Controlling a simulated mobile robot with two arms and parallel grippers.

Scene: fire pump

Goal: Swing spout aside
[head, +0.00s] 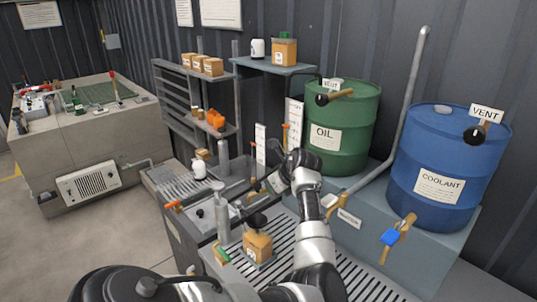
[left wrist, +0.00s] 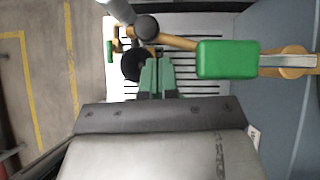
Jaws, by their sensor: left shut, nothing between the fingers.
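A brass tap or spout (left wrist: 286,61) with a green handle (left wrist: 227,59) runs across the left wrist view from the right. Another brass pipe (left wrist: 178,41) lies beside it, ending near a dark round end. I cannot tell for certain which brass part is the spout. My left gripper (left wrist: 158,66) is shut and empty, with its fingertips just left of the green handle and by a black knob (left wrist: 132,65). In the head view the left gripper (head: 266,186) is over the bench, in front of the green oil drum (head: 341,133), and hides much of the tap area.
A blue coolant drum (head: 449,165) with a blue-handled tap (head: 389,237) stands at right. A brown can (head: 257,247) stands on the slatted grate (head: 350,281). A grey pipe (head: 403,120) rises between the drums. Open floor (head: 90,240) lies at left.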

